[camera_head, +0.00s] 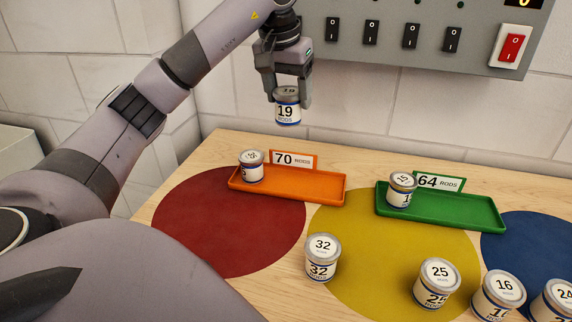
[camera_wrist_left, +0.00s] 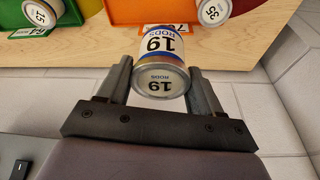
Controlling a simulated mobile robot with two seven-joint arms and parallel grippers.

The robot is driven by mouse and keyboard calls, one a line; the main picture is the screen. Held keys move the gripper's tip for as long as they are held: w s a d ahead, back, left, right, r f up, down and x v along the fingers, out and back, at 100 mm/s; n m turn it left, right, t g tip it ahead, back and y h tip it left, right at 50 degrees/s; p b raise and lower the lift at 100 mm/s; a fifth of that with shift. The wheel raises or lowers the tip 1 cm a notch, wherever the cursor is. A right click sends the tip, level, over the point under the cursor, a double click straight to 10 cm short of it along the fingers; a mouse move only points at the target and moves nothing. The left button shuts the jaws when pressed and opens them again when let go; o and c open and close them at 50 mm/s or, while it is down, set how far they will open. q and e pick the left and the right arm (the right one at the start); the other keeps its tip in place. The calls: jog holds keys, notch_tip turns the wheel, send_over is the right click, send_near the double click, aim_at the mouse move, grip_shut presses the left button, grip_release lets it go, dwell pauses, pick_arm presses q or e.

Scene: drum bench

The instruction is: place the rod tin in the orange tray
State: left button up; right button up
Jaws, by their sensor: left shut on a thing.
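My left gripper (camera_head: 287,97) is shut on a rod tin marked 19 (camera_head: 287,113) and holds it upright in the air, above and behind the orange tray (camera_head: 318,199). The tin also shows between the fingers in the left wrist view (camera_wrist_left: 160,60). The orange tray carries a 70 RODS sign (camera_head: 294,160). Another rod tin (camera_head: 251,167) stands at its left end; the wrist view shows it marked 35 (camera_wrist_left: 214,11). The rest of the tray floor is bare. My right gripper is not in view.
A green tray (camera_head: 455,208) with a 64 RODS sign (camera_head: 440,181) holds a tin (camera_head: 401,190) at its left end. Tins marked 32 (camera_head: 322,258), 25 (camera_head: 437,283), 16 (camera_head: 498,294) and 24 (camera_head: 555,300) stand along the front. A grey switch panel (camera_head: 430,45) is on the wall behind.

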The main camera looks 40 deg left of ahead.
aim_at(280, 120)
pick_arm(q)
notch_tip(280, 120, down, 16)
jog(key=shift+f+b, duration=0.1)
jog(key=shift+b, duration=0.5)
jog(key=shift+f, duration=0.1)
jog(key=shift+f, duration=0.15)
jog(key=o, duration=1)
jog(key=v, duration=1.1)
jog(key=shift+p, duration=0.35)
jog(key=shift+v, duration=0.8)
jog(key=shift+a, duration=0.1)
